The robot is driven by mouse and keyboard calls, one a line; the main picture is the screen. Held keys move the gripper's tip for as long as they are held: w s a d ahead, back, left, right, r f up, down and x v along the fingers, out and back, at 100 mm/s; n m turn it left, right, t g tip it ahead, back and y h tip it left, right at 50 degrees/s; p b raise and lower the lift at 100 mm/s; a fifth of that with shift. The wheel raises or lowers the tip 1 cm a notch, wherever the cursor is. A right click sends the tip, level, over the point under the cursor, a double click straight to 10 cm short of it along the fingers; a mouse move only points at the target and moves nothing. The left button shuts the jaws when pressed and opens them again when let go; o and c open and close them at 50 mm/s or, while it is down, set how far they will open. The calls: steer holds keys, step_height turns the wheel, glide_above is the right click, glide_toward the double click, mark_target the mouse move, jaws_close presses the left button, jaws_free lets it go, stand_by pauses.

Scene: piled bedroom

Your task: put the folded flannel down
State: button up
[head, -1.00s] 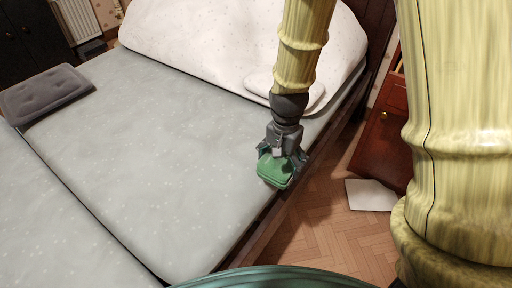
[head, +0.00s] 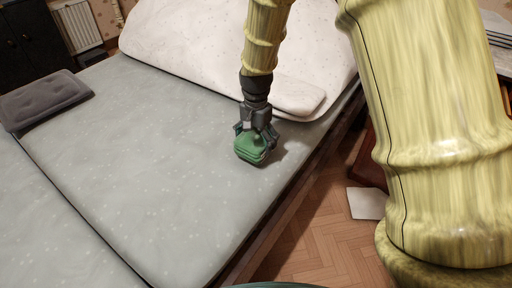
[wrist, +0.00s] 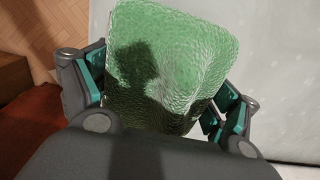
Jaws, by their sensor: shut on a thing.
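The folded flannel (head: 251,148) is a green, textured cloth folded into a small thick pad. My gripper (head: 256,136) is shut on it and points down over the right part of the bed. In the wrist view the flannel (wrist: 172,65) fills the space between the two fingers (wrist: 158,98), and a dark shadow falls across it. The bed (head: 140,170) has a pale grey speckled sheet. I cannot tell whether the flannel touches the sheet or hangs just above it.
A dark grey cushion (head: 45,98) lies at the left. The middle of the sheet is clear. A white flat thing (head: 366,203) lies on the wood floor (head: 315,225) at the right.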

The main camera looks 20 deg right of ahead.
mark_target(256, 136)
step_height(256, 136, down, 3)
steer(key=shift+b, duration=0.45)
steer(key=o, duration=1)
steer(key=shift+c, duration=0.2)
step_height(256, 136, up, 12)
steer(key=p, duration=0.3)
steer(key=shift+r+p, duration=0.1)
steer(key=shift+p, duration=0.2)
